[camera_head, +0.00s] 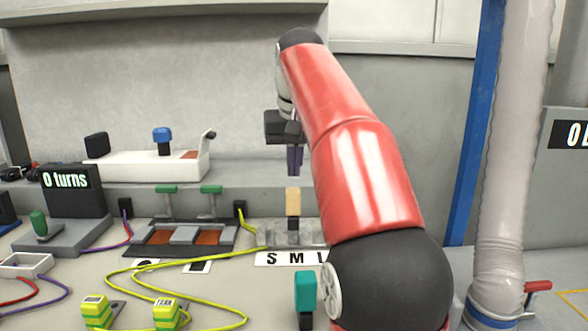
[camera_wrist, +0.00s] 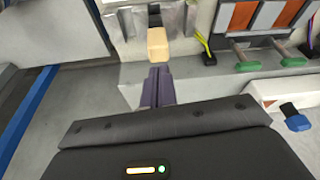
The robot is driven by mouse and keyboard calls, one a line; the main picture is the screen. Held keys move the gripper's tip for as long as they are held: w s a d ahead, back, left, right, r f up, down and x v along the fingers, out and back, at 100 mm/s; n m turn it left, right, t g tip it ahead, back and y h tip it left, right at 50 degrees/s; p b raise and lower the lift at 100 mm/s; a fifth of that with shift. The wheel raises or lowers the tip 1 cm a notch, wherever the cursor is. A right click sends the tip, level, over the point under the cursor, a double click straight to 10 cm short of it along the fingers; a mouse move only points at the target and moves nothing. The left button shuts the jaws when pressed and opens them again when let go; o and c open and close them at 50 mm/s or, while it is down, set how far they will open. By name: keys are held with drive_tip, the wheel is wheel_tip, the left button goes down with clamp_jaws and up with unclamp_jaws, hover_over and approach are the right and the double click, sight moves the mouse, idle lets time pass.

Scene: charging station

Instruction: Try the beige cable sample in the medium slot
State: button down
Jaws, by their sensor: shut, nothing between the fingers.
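The beige cable sample (camera_head: 293,201) stands upright at the slotted block (camera_head: 282,238) behind the "S M L" label, in the head view. The label's right end is hidden by my arm, and I cannot tell for sure which slot the sample is in. My gripper (camera_head: 294,160) is above the sample, pointing down, with its fingers shut and empty. A gap shows between the fingertips and the sample's top. In the wrist view the sample (camera_wrist: 157,44) lies just beyond the shut fingertips (camera_wrist: 157,86), apart from them.
A teal-handled piece (camera_head: 305,290) stands in front of the block. A panel with green-handled levers (camera_head: 188,236) lies to the left, and a yellow cable (camera_head: 190,268) loops over the table. A white box with a blue knob (camera_head: 150,165) stands behind. A grey pipe (camera_head: 508,150) rises at right.

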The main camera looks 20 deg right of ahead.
drive_tip(key=s+a+r+b, duration=0.1)
drive_tip(key=s+r, duration=0.1)
drive_tip(key=s, duration=0.4)
drive_tip(key=s+a+r+b, duration=0.2)
drive_tip(key=s, duration=0.5)
drive_tip(key=shift+a+r, duration=0.2)
drive_tip(key=shift+w, duration=0.1)
drive_tip(key=p, duration=0.3)
hover_over(293, 208)
wheel_tip(293, 208, down, 6)
drive_tip(key=shift+d+r, duration=0.1)
drive_tip(key=shift+r, duration=0.1)
drive_tip(key=shift+w+d+f+b, duration=0.1)
drive_tip(key=shift+w+f+b, duration=0.15)
drive_tip(key=shift+f+b, duration=0.4)
